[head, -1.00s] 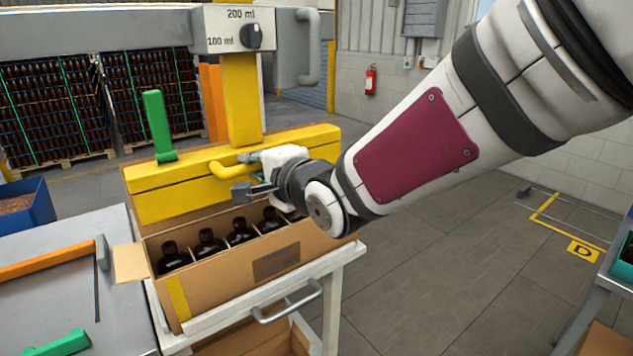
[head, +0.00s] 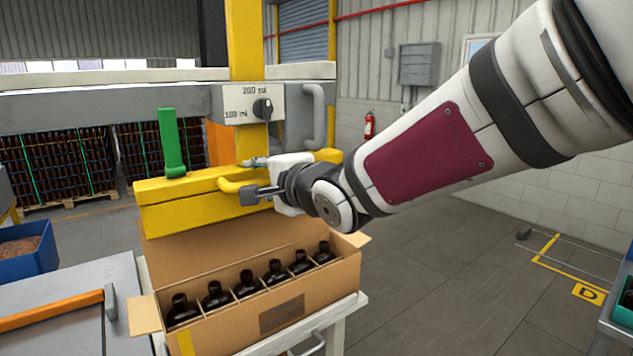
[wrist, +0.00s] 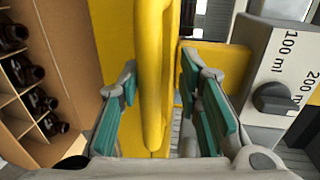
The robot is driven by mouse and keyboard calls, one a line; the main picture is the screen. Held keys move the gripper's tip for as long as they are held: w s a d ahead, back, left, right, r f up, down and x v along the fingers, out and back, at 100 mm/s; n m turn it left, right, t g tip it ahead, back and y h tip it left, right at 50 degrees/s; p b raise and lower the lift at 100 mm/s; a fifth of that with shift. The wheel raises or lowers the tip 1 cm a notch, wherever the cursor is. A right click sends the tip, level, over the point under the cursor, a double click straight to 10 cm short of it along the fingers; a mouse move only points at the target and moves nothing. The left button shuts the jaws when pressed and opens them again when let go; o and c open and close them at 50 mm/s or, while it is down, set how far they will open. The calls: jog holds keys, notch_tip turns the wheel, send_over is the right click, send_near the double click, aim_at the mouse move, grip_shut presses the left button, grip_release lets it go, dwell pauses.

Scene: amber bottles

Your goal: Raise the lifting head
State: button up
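The yellow lifting head (head: 175,212) is a thick bar hanging above an open carton (head: 290,306) of dark bottles, clear of their tops. A curved yellow handle (head: 233,186) sticks out from its front; it also runs down the middle of the wrist view (wrist: 154,75). My gripper (head: 256,178) is at this handle, one finger above it and one below. In the wrist view its teal-padded fingers (wrist: 158,105) stand apart on both sides of the handle, wider than the bar. Contact with the lower finger is hard to tell.
A panel (head: 243,104) with a dial marked 100 ml and 200 ml sits just above the lifting head. A green lever (head: 171,145) stands on the head's left end. A grey table (head: 65,315) with an orange bar is at left. Open floor lies at right.

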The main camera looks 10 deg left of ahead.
jog(key=shift+d+f, duration=0.1)
jog(key=shift+f, duration=0.05)
jog(key=v, duration=1.2)
jog(key=d+f+n+t+h, duration=0.25)
jog(key=d+h, duration=0.85)
jog(key=d, duration=1.2)
jog(key=s+d+f+n+g, duration=0.2)
jog(key=s+d+f+g, duration=0.1)
jog(key=s, duration=0.5)
jog(key=s+d+f+n+g+h, duration=0.1)
jog(key=s+d+f+n+g, duration=0.2)
jog(key=s+d, duration=0.4)
notch_tip(320, 180, down, 2)
jog(key=shift+s+f+g, duration=0.1)
jog(key=shift+s+g, duration=0.45)
jog(key=shift+s, duration=0.4)
